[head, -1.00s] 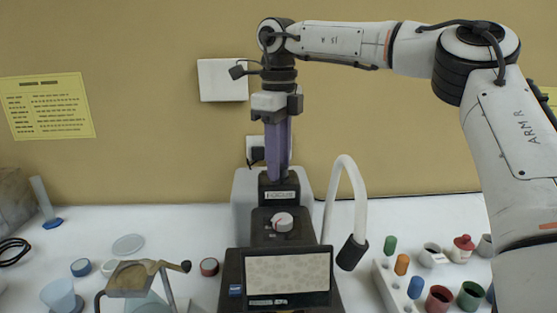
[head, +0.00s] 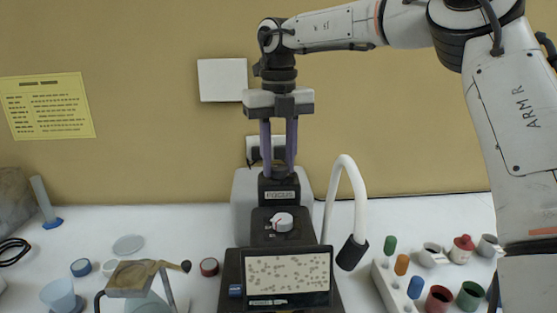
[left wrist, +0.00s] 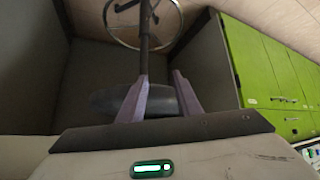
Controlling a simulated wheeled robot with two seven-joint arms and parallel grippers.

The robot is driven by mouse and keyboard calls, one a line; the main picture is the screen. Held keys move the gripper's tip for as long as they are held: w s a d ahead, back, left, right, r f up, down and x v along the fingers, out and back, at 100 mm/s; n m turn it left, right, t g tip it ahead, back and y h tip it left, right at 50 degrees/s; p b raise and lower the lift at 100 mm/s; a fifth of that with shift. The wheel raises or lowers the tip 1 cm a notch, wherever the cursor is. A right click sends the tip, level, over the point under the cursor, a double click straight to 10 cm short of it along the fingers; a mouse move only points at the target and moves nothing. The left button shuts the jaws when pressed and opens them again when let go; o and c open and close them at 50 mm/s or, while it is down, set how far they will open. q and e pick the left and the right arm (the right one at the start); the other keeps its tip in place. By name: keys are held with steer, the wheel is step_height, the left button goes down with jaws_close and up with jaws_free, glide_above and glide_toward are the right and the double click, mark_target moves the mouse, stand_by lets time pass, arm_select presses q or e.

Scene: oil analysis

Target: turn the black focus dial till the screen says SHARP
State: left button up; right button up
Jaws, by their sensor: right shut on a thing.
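The black focus dial (head: 279,188) stands upright behind a label reading FOCUS, on top of the microscope-like device. My right gripper (head: 279,172) reaches down from above and is shut on the dial, with one purple finger on each side; the fingertips are partly hidden. The screen (head: 287,277) at the front shows many dark, fairly distinct specks on a pale ground. Its bottom line begins with FOCUS in green; the rest is too small to read. My left gripper (left wrist: 161,98) shows only in the left wrist view, fingers apart with nothing held between them.
A white curved lamp (head: 345,185) rises close on the right. A rack (head: 387,283) with coloured vials and several pots stands at right. A small brown-topped stand (head: 130,279) is at left.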

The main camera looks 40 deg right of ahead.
mark_target(279, 167)
steer(key=shift+m, duration=1)
steer(key=o, duration=1)
steer(key=shift+o, duration=0.2)
step_height(279, 167, up, 10)
steer(key=shift+r, duration=0.2)
